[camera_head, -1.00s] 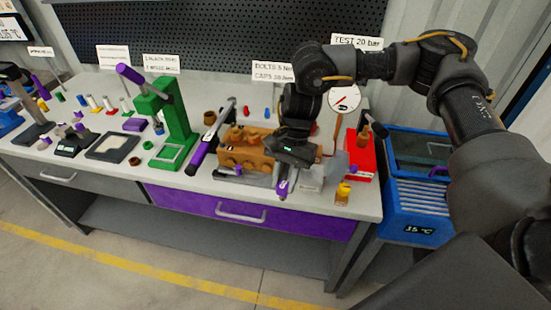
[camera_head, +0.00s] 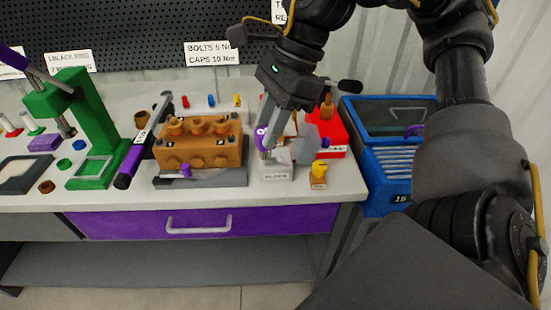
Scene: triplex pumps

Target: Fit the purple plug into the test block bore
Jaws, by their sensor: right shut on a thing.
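My right gripper (camera_head: 268,142) points down over the right part of the bench and is shut on the purple plug (camera_head: 262,134). A round purple end of the plug shows at the fingers; the rest is hidden by them. The small pale test block (camera_head: 277,172), with a label on its front, stands directly under the fingertips. Its bore is hidden from this view, and I cannot tell whether the plug touches the block. My left gripper is not in view.
A bronze pump body (camera_head: 200,153) on a grey plate stands left of the test block. A small yellow-brown fitting (camera_head: 318,176) and a red box (camera_head: 330,137) are on the right. A blue tank (camera_head: 388,180) stands beyond the bench edge. A green press (camera_head: 98,130) is at left.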

